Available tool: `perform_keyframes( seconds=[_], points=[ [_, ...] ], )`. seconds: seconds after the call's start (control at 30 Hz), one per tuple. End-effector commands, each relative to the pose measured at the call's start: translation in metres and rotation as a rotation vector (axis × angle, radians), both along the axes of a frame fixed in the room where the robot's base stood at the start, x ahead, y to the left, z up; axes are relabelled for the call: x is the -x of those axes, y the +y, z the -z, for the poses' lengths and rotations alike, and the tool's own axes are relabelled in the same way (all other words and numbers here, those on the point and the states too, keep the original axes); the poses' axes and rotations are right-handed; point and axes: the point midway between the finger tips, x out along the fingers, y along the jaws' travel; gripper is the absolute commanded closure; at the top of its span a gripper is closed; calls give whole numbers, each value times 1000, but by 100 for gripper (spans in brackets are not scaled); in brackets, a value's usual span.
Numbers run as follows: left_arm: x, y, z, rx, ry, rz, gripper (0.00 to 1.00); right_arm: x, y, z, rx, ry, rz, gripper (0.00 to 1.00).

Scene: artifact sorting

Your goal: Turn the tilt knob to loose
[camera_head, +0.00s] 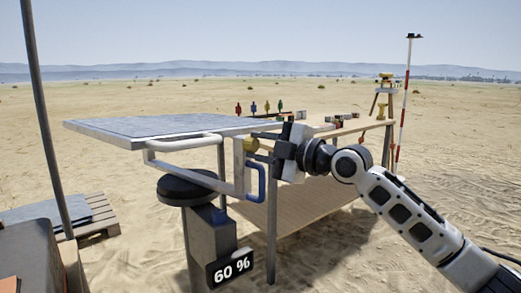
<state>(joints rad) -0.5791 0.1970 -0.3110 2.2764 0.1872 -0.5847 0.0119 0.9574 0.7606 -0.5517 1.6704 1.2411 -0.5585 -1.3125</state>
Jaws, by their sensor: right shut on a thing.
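A grey panel (160,128) with a pale tubular frame stands in the centre left, its top nearly level. A blue handle (261,184) hangs just below the knob. My left gripper is not in view.
A display reading 60 % (230,268) is on the post below the round black mount (188,188). A wooden table (330,150) with small objects stands behind my right arm. A pallet (98,214) lies at left, and a dark pole (47,110) rises there.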

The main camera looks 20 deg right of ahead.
Motion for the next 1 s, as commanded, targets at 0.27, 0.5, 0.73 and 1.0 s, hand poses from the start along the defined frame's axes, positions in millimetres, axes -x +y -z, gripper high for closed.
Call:
perform_keyframes(
  seconds=[0.27,0.5,0.73,1.0],
  points=[
    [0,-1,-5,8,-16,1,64,0,0,1,108,-74,-1,92],
    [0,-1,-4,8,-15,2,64,0,0,1,143,-99,-1,92],
    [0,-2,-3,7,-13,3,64,0,0,1,147,-102,-1,92],
    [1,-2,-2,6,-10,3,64,0,0,1,147,-102,-1,48]
  ],
)
